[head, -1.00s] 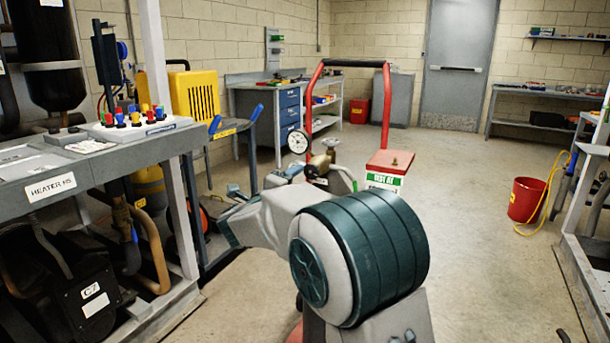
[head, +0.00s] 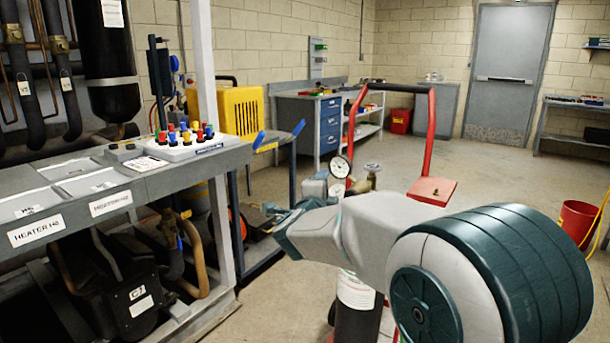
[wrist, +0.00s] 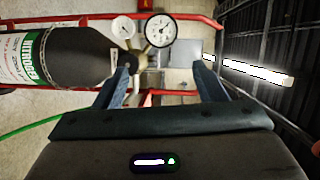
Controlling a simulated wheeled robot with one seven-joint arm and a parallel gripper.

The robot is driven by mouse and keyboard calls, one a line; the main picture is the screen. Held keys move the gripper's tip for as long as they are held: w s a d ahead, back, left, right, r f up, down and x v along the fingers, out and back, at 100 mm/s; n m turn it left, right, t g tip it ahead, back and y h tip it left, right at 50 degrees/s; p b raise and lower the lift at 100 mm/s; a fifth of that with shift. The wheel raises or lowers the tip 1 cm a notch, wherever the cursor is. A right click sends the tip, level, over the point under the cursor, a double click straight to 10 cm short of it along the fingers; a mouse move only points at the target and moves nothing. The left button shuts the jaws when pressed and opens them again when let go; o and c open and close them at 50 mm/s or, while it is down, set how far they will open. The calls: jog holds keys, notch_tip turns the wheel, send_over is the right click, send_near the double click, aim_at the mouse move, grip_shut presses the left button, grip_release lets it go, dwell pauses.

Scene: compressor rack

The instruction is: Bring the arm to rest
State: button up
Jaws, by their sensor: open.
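My arm reaches across the lower right of the head view, its wrist end near the red cart. My gripper (wrist: 160,78) shows in the wrist view with its two blue fingers spread apart and nothing between them. Beyond the fingers are a brass valve (wrist: 136,58) and two round gauges, the larger one (wrist: 161,30) at the top. A dark nitrogen cylinder (wrist: 75,55) lies across the left of that view. In the head view the cylinder (head: 357,315) stands partly hidden behind my arm.
The compressor rack (head: 170,178) with its colored knobs stands at left. A red cart handle (head: 430,130) rises behind my arm. A blue-handled cart stands beside the rack. A red bucket (head: 577,221) with a yellow hose is at right. Floor toward the grey door (head: 507,75) is open.

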jog(key=s+r+n+g+y+p, duration=0.4)
jog(key=s+r+n+y+p, duration=0.35)
jog(key=s+n+p, duration=0.35)
jog(key=s+d+n+g+p, duration=0.3)
jog(key=s+p, duration=0.1)
jog(key=s, duration=0.4)
jog(key=s+d+n+g+h+p, duration=0.1)
jog(key=s+d+n+g+p, duration=0.2)
jog(key=s, duration=0.5)
jog(key=s+d+n+g+h+p, duration=0.1)
jog(key=s+d+n+g+p, duration=0.2)
jog(key=s+p, duration=0.2)
jog(key=s+r, duration=0.1)
jog(key=s, duration=0.2)
jog(key=shift+s+d+g, duration=0.2)
jog(key=shift+s+g, duration=0.05)
jog(key=shift+g, duration=0.15)
jog(key=shift+h, duration=0.25)
jog(key=shift+c, duration=0.4)
